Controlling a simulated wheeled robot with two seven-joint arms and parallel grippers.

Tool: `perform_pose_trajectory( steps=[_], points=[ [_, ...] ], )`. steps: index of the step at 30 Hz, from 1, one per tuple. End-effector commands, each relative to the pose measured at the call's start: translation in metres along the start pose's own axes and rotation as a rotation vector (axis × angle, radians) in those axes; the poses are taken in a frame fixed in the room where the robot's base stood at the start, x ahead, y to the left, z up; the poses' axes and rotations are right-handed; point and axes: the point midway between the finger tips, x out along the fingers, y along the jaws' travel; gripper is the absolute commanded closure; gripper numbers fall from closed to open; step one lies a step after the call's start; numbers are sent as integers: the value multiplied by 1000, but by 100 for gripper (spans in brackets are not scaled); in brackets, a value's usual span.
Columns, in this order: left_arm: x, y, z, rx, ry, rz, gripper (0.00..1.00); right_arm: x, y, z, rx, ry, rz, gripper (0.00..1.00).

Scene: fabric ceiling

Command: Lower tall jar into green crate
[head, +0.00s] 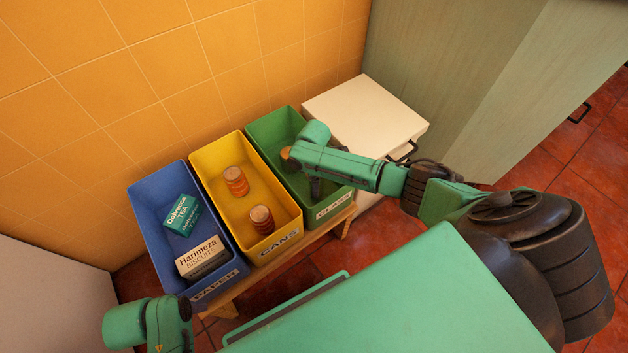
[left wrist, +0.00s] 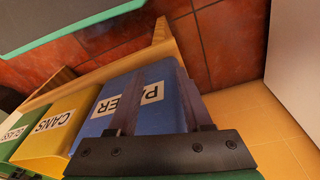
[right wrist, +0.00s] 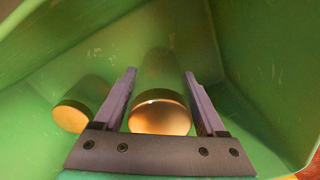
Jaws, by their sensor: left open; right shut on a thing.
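The green crate (head: 270,130), labelled GLASS, stands at the right end of a row of three. My right gripper reaches into it; in the right wrist view my right gripper (right wrist: 160,78) is shut on the tall jar (right wrist: 161,75), green glass with a copper-coloured lid. The jar is inside the crate's walls; whether its base touches the floor cannot be told. A second jar with an orange lid (right wrist: 72,117) stands beside it, apart. In the head view an orange lid (head: 287,153) shows beside my wrist. My left gripper (left wrist: 158,70) is open and empty near the blue crate.
The yellow crate (head: 228,143), labelled CANS, holds two copper-coloured cans. The blue crate (head: 146,205), labelled PAPER, holds a tea box (head: 181,214) and a biscuit box (head: 201,258). A wooden bench (head: 325,236) bears the crates. A white cabinet (head: 365,110) stands behind the green crate's right side.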

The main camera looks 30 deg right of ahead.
Motion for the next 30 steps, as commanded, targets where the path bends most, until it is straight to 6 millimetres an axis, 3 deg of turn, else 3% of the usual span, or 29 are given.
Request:
perform_pose_trajectory(
  steps=[30],
  points=[
    [12, -1, 2, 0, 0, 0, 50, 16, 0, -1, -1, 1, 1, 91]
  ],
)
